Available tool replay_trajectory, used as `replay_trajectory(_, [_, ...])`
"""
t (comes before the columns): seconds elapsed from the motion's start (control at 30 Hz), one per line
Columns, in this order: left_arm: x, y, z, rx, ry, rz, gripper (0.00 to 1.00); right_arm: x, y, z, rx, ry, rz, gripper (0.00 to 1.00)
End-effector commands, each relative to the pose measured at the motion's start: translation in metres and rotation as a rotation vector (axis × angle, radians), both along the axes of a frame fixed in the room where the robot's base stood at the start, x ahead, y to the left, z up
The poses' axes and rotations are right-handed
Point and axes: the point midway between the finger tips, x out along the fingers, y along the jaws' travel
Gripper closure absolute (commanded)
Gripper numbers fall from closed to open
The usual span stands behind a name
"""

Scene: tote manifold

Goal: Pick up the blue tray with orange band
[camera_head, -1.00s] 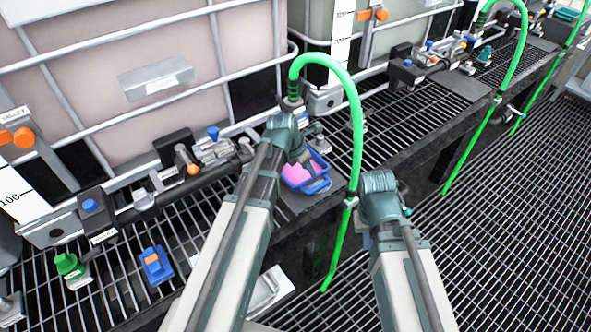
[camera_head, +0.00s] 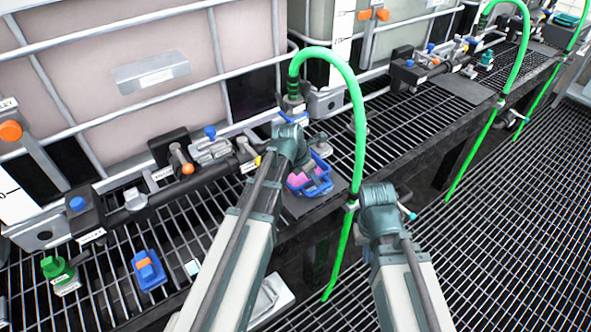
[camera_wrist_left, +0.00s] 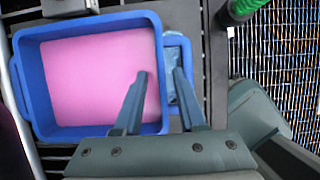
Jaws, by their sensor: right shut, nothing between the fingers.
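A blue tray (camera_head: 322,187) with pink contents sits at the edge of the grated deck in the head view. It also shows in the left wrist view (camera_wrist_left: 85,131); no orange band is visible on it. My left gripper (camera_head: 308,168) is over the tray's right side. In the left wrist view the gripper (camera_wrist_left: 162,76) is open, its fingers on either side of the tray's right wall in the picture; whether they touch it I cannot tell. My right gripper (camera_head: 409,214) is shut and empty, mostly hidden by its wrist, right of the green hose.
A green hose (camera_head: 358,110) arches close to the tray and my left wrist. A small blue block with an orange patch (camera_head: 148,268) and a green fitting (camera_head: 58,268) sit on the grating at left. Caged tanks and valves stand behind.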

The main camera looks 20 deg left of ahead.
Motion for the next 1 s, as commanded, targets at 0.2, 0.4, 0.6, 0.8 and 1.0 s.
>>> replay_trajectory(0.2, [-0.0001,0.0001,-0.0034,0.0,0.0,0.0,0.6,0.0,0.0,-0.0034,0.0,0.0,0.0,1.0])
replay_trajectory(0.4, [-0.0001,0.0001,-0.005,0.0,0.0,0.0,0.6,0.0,0.0,-0.005,0.0,0.0,0.0,1.0])
replay_trajectory(0.6, [-0.0001,0.0001,-0.0047,0.0,0.0,0.0,0.6,0.0,0.0001,-0.0047,0.0,0.0,0.0,1.0])
replay_trajectory(0.8, [-0.0001,0.0001,-0.0047,0.0,0.0,0.0,0.94,0.0,0.0001,-0.0047,0.0,0.0,0.0,1.0])
replay_trajectory(1.0, [0.0001,0.0001,-0.0048,0.0,0.0,0.0,1.0,0.0,0.0,-0.0047,0.0,0.0,0.0,1.0])
